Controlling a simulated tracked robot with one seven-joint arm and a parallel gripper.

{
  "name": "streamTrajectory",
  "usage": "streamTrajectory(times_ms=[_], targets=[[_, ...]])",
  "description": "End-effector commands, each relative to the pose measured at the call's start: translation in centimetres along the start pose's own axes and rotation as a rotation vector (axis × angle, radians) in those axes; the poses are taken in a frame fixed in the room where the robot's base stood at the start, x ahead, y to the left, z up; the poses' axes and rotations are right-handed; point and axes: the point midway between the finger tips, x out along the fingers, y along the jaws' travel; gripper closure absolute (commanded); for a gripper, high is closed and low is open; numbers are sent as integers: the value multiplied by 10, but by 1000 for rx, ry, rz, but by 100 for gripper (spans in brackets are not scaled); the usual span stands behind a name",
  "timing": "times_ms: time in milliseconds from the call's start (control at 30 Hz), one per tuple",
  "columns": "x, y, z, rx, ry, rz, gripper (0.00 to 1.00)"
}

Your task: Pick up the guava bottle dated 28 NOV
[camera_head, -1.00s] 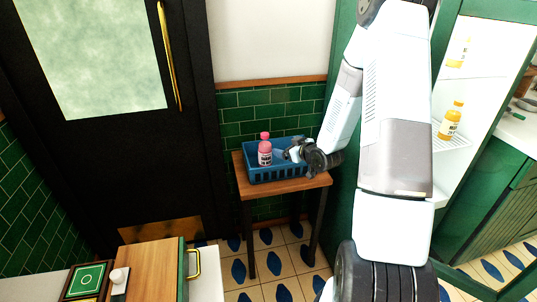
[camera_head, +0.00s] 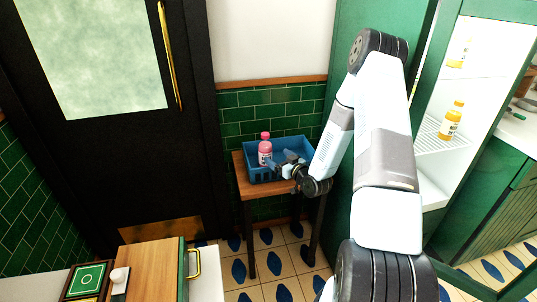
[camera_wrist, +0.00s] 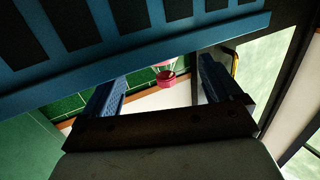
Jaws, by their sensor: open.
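A pink bottle (camera_head: 265,150) with a pink cap and a dark-and-white label stands upright in a blue crate (camera_head: 262,177). The date on its label is too small to read. My gripper (camera_head: 279,161) is open and empty, just right of the bottle at the crate, with its fingers pointing left. In the wrist view the pink cap (camera_wrist: 166,77) shows between and beyond the two fingers of my gripper (camera_wrist: 163,76), and the slotted crate wall (camera_wrist: 150,35) crosses the top. Most of the bottle is hidden there.
The crate sits on a small wooden table (camera_head: 243,189) against green tiles (camera_head: 262,107). A black door (camera_head: 75,165) is at left. At right an open white fridge holds orange-yellow bottles (camera_head: 452,122). A wooden-topped cabinet (camera_head: 153,273) is at front left.

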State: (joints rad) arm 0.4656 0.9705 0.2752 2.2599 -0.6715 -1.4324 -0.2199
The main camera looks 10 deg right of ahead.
Motion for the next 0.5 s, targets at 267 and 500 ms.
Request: streamTrajectory(times_ms=[267, 500], targets=[[26, 1, 0, -1, 0, 1, 8], [50, 0, -1, -2, 1, -2, 8]])
